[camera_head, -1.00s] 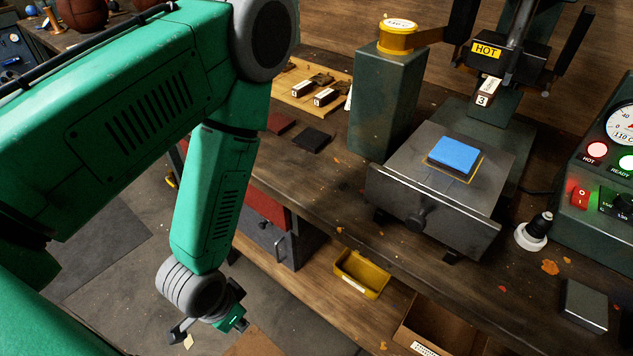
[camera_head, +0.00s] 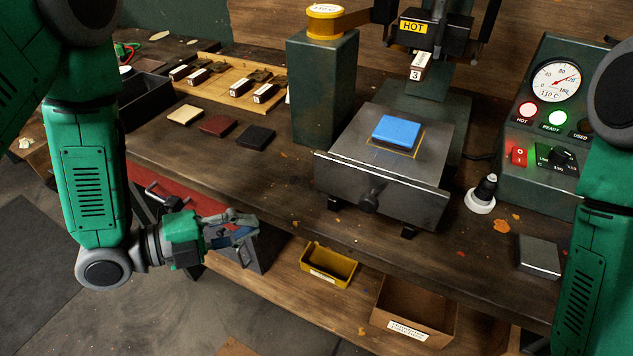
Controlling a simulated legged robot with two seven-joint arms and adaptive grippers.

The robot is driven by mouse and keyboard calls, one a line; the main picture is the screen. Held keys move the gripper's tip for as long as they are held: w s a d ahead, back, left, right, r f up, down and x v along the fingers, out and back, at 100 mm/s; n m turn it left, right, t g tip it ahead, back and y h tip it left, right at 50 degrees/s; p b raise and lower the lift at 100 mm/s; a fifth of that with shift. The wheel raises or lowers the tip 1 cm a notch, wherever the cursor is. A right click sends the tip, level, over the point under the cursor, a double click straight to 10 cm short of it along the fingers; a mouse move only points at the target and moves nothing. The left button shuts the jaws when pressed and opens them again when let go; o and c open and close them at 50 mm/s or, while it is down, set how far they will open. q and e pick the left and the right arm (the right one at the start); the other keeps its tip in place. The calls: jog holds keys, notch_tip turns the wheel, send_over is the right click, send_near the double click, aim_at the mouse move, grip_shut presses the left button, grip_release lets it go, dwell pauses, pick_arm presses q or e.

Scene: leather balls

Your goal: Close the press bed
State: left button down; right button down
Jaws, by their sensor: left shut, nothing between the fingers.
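A blue square piece (camera_head: 397,132) lies on the bed inside a yellow outline. My left gripper (camera_head: 252,226) is shut and empty, left of and apart from the bed, by the front edge of the bench. My right arm shows at the right edge, but its gripper is out of view.
A green post with a yellow cap (camera_head: 324,22) stands left of the bed. The control box (camera_head: 550,110) stands right, with a white-based black tool (camera_head: 481,196) before it. A yellow bin (camera_head: 328,264) and cardboard box (camera_head: 415,308) sit below the bench edge. Leather swatches (camera_head: 220,125) lie left.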

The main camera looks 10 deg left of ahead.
pick_arm(q)
notch_tip(320, 180, up, 4)
jog(key=f+m+h, duration=0.1)
jog(key=m+h, duration=0.1)
jog(key=m, duration=0.1)
send_near(329, 178)
jog(key=d, duration=0.5)
jog(key=w, duration=0.1)
jog(key=w+d+p, duration=0.1)
jog(key=shift+w+d+m+g+h, duration=0.2)
jog(key=shift+w+m+g+h, duration=0.1)
jog(key=shift+m, duration=0.1)
jog(key=shift+w+a, duration=0.1)
jog(key=shift+w, duration=0.2)
jog(key=shift+w+a+f, duration=0.1)
jog(key=shift+w+a, duration=0.05)
jog(key=shift+a, duration=0.05)
pick_arm(e)
jog(key=shift+a+r, duration=0.55)
